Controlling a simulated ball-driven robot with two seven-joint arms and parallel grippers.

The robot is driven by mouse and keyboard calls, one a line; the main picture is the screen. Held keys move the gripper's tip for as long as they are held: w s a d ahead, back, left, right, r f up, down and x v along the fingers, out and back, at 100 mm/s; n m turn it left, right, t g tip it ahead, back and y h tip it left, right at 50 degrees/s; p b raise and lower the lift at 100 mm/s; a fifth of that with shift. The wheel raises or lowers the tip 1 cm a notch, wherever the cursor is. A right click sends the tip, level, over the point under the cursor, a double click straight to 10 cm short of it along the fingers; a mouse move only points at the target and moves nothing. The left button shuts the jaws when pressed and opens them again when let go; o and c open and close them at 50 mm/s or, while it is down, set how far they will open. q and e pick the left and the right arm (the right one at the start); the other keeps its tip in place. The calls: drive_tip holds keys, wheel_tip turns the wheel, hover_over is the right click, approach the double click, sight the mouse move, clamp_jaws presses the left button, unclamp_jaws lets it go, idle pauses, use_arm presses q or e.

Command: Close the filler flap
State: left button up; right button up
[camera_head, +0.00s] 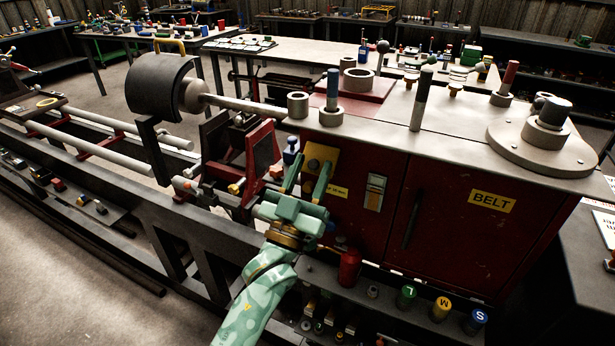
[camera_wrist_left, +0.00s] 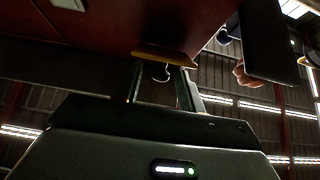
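The yellow plate (camera_head: 320,155) on the upper left of the dark red cabinet front appears to be the filler flap; its lower part is partly hidden by my gripper. In the left wrist view a yellow piece (camera_wrist_left: 163,54) shows nearly edge-on against the red panel, with a small metal hook or ring beside it. My left gripper (camera_head: 311,164) is open, its two green fingers apart in front of the plate. In the wrist view the fingers (camera_wrist_left: 160,72) reach toward the yellow piece with nothing held between them. I cannot tell whether they touch it. My right gripper is not in view.
A red carriage frame (camera_head: 263,147) stands just left of my gripper. A red cylinder (camera_head: 349,267) and capped cylinders stand on the low shelf below right. A small lever plate (camera_head: 375,191) and the BELT door (camera_head: 460,218) lie right. Loose metal parts stand on the cabinet top.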

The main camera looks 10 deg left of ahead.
use_arm(q)
drive_tip(key=v, duration=1.6)
drive_tip(key=shift+s, duration=0.2)
